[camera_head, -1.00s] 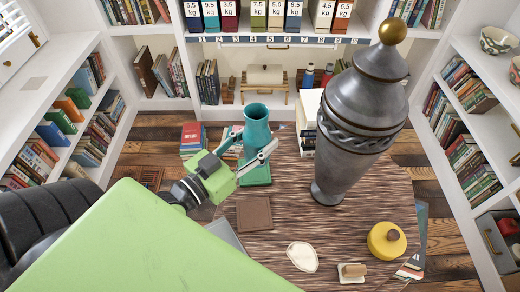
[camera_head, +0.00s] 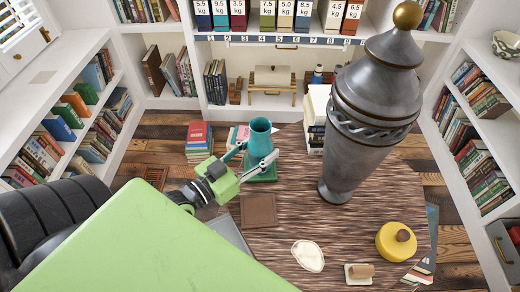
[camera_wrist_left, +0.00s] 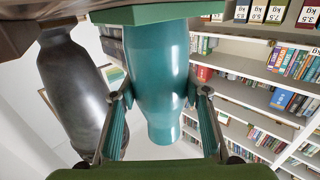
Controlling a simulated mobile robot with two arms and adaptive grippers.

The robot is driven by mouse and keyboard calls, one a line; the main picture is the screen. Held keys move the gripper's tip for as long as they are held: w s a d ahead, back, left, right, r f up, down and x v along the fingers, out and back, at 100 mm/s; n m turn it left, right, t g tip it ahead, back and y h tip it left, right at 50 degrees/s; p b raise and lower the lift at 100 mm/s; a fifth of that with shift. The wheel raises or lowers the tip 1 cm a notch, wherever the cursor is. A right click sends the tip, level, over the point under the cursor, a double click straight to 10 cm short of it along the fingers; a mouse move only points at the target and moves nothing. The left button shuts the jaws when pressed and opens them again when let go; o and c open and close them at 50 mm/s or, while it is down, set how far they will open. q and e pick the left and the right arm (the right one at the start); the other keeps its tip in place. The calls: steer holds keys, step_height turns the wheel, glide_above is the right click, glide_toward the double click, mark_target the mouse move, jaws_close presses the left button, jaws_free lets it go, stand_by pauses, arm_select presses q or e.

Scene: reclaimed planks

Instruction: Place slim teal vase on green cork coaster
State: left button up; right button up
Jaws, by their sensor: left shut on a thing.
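The slim teal vase (camera_head: 259,136) stands upright at the green cork coaster (camera_head: 263,176) on the round table (camera_head: 290,225). My left gripper (camera_head: 258,160) is shut on the vase low on its body, reaching in from the left. In the left wrist view the picture is inverted: the vase (camera_wrist_left: 158,75) lies between both fingers (camera_wrist_left: 158,105). Its base meets the green coaster (camera_wrist_left: 155,13) at the top. The base looks in contact with the coaster, but a tiny gap cannot be ruled out. My right gripper is not in view.
A tall grey urn with a gold knob (camera_head: 365,115) stands to the right of the vase. Books stand behind.

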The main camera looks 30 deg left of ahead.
arm_select(q)
steer(key=shift+r, duration=0.15)
steer(key=o, duration=1.1)
steer(key=shift+f, duration=0.2)
steer(key=shift+o, duration=1.1)
